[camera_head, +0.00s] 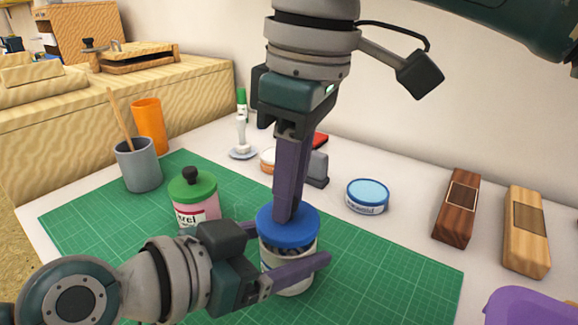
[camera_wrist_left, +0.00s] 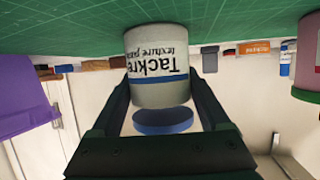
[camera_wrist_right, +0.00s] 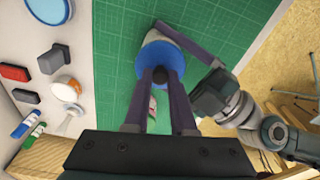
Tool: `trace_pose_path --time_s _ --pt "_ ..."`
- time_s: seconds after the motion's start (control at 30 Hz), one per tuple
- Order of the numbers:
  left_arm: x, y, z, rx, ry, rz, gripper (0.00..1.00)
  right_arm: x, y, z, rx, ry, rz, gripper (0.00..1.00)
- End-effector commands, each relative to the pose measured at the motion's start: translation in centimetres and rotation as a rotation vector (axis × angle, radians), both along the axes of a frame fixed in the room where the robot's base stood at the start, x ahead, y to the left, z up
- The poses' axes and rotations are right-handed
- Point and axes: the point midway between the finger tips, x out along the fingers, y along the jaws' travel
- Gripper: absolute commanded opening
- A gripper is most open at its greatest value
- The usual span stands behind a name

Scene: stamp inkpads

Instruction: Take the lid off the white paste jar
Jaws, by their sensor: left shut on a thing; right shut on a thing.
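The white paste jar (camera_head: 292,276) stands over the green mat with my left gripper (camera_wrist_left: 165,98) shut around its sides; its label shows upside down in the left wrist view (camera_wrist_left: 158,65). The blue lid (camera_head: 301,219) is in my right gripper (camera_head: 288,212), which points down and is shut on the lid's dark knob (camera_wrist_right: 160,75). In the left wrist view the lid (camera_wrist_left: 163,122) shows apart from the jar, with a small gap between them. The knob is mostly hidden by the fingers.
A pink jar with a green lid (camera_head: 193,190) stands just left of the white jar. A grey cup (camera_head: 140,168), an orange cup (camera_head: 150,125) and a blue tin (camera_head: 368,196) are farther off. A purple container (camera_head: 530,310) is at lower right. The mat's right part (camera_head: 400,275) is clear.

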Motion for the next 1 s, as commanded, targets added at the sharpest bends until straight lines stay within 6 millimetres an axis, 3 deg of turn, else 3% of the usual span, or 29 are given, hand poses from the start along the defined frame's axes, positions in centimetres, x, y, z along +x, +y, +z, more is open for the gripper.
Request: trace_pose_path --time_s 0.17,0.4,0.67,0.7,0.87,1.0 --pt "0.0 0.0 -0.1 0.001 0.001 0.0 0.0 0.0 0.0 0.7 0.0 -0.001 0.001 0.0" --pt "0.0 0.0 -0.1 0.001 0.001 0.0 0.0 0.0 0.0 3.6 0.0 -0.001 0.0 0.0" --pt "0.0 0.0 -0.1 0.001 0.001 0.0 0.0 0.0 0.0 4.0 -0.001 0.0 0.0 0.0" --pt "0.0 0.0 -0.1 0.001 0.001 0.0 0.82 0.0 0.0 4.0 -0.001 0.0 0.0 0.0" --pt "0.0 0.0 -0.1 0.001 0.001 0.0 1.0 0.0 0.0 4.0 -0.001 0.0 0.0 0.0" --pt "0.0 0.0 0.0 0.001 0.001 0.0 1.0 0.0 0.0 4.0 -0.001 0.0 0.0 0.0"
